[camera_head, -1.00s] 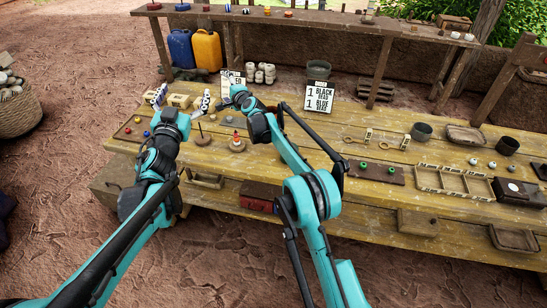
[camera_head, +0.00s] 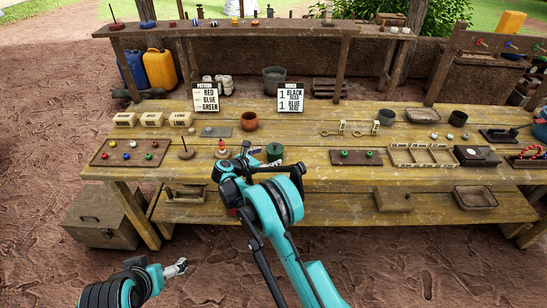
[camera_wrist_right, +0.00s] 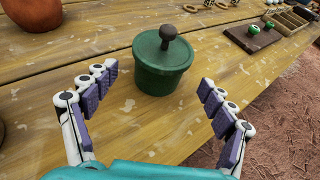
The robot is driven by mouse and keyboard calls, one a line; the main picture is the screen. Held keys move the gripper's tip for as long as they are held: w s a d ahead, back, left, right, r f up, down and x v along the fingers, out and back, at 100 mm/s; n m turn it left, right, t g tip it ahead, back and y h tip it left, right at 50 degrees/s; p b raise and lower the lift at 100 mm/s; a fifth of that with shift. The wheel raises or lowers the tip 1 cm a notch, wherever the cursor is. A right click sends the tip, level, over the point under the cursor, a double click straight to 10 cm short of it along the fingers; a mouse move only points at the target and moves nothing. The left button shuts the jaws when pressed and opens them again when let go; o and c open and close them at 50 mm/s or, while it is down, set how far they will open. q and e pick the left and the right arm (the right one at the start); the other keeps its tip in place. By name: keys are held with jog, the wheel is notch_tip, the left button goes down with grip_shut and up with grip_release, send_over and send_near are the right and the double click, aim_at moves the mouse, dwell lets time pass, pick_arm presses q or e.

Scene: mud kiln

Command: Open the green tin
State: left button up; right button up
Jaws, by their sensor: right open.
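The green tin (camera_head: 274,153) stands upright near the front of the yellow wooden table. In the right wrist view the green tin (camera_wrist_right: 160,72) has its lid on, with a dark round knob on top. My right gripper (camera_head: 246,152) is just left of the tin in the head view, partly hidden by its own arm. In the wrist view my right gripper (camera_wrist_right: 160,92) is open and empty, its purple-padded fingers on either side of the near space before the tin, apart from it. My left gripper (camera_head: 176,268) is low, off the table's front; its jaws are too small to judge.
A terracotta pot (camera_head: 249,121) stands behind the tin. A small orange-and-white item (camera_head: 221,149) and a spindle (camera_head: 186,149) are to its left. A dark board with green beads (camera_head: 356,157) lies to its right. Bare planks surround the tin.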

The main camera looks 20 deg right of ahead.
aim_at(275, 144)
jog(key=x, duration=0.1)
jog(key=b+x, duration=0.1)
jog(key=x, duration=0.1)
jog(key=b+x, duration=0.1)
jog(key=x, duration=0.1)
jog(key=shift+w+d+r, duration=0.1)
jog(key=shift+w+r, duration=0.05)
jog(key=shift+r, duration=0.2)
jog(key=c, duration=1.3)
jog(key=shift+o, duration=0.2)
jog(key=shift+r, duration=0.5)
notch_tip(275, 144, up, 3)
jog(key=shift+r+p, duration=0.25)
jog(key=shift+p, duration=0.8)
jog(key=shift+c, duration=0.2)
jog(key=s+d+r+p, duration=0.3)
jog(key=s+d+r, duration=0.2)
jog(key=d, duration=0.5)
jog(key=shift+s+r, duration=0.35)
jog(key=shift+r, duration=0.4)
